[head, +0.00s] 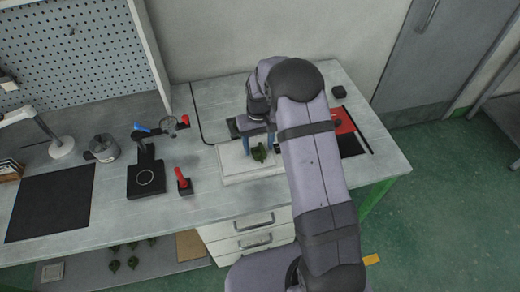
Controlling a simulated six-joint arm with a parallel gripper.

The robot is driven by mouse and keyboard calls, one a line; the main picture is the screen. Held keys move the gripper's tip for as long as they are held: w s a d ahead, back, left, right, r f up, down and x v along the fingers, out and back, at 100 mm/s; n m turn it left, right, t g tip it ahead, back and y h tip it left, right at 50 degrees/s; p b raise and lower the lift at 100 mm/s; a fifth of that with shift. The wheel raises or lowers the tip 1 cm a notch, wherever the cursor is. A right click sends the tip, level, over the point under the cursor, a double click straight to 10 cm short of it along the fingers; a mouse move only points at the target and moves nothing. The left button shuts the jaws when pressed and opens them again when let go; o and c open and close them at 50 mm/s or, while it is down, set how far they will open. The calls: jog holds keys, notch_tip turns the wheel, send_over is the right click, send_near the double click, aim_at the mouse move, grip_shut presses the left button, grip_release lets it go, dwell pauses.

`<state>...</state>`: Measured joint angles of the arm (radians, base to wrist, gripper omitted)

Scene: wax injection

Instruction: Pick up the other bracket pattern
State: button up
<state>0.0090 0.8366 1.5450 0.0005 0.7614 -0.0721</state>
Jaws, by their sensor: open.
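A small dark green piece, apparently a bracket pattern (260,154), lies on a white slab (232,172) on the bench. My gripper (258,146) is over the slab, its blue fingers apart. The green piece shows at or just in front of the gap between the fingers. I cannot tell whether they touch it. My arm hides the right part of the slab and anything behind it. Several similar green pieces (133,262) lie on the low shelf under the bench.
A black stand (146,178) with a raised arm and a red-handled tool (183,182) stand left of the slab. A metal pot (104,148), a lamp (58,146) and a black mat (50,203) are farther left. A red panel (340,122) lies right of my arm.

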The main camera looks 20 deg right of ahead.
jog(key=shift+f, duration=0.25)
jog(key=shift+c, duration=0.3)
jog(key=c, duration=1)
jog(key=shift+r, duration=0.1)
